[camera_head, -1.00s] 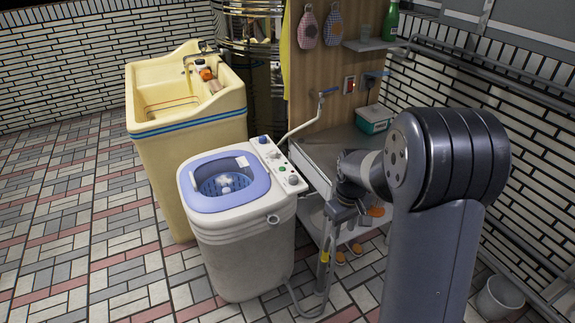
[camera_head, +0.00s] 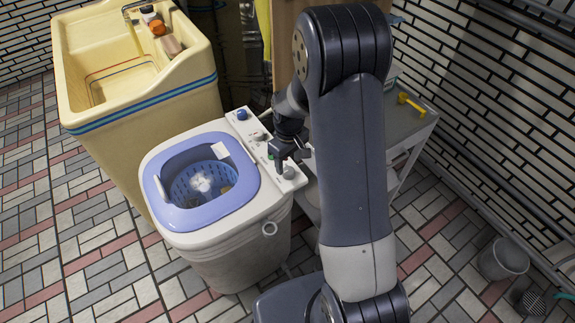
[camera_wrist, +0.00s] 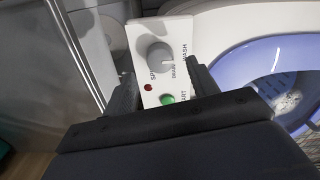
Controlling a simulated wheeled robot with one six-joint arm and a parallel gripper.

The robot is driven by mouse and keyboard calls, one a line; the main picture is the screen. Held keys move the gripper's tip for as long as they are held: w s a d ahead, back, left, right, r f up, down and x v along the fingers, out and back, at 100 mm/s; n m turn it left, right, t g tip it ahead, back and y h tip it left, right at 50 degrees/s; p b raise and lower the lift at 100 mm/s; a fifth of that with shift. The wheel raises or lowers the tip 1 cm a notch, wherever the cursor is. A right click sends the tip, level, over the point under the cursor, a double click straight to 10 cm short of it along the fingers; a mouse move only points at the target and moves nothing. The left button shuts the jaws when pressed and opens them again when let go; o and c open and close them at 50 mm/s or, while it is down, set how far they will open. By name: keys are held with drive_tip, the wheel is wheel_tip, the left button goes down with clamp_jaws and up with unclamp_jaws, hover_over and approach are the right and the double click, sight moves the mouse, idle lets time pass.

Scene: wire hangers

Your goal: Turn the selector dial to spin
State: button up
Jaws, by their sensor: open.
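The selector dial (camera_wrist: 160,55) is a round grey knob on a white panel (camera_wrist: 143,30), with SPIN, DRAIN and WASH lettering beside it. Its pointer setting is too small to read surely. In the head view the dial (camera_head: 289,172) is at the near end of the washing machine's panel. My gripper (camera_wrist: 163,82) is open and empty, its fingers either side of the panel's green START button (camera_wrist: 168,99) and red light (camera_wrist: 148,88). The dial lies just beyond the fingertips, apart from them. In the head view my gripper (camera_head: 288,157) hovers over the panel.
The washing machine (camera_head: 225,255) has an open lavender-rimmed tub (camera_head: 203,183). Another blue knob (camera_head: 242,114) is at the panel's far end. A yellow sink (camera_head: 140,130) stands behind left, a grey side table (camera_head: 410,125) to the right. A bucket (camera_head: 503,258) is on the floor.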

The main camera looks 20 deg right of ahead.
sight(289, 170)
drive_tip(key=shift+s+f, duration=0.1)
drive_tip(key=shift+f, duration=1.55)
drive_tip(key=c, duration=1)
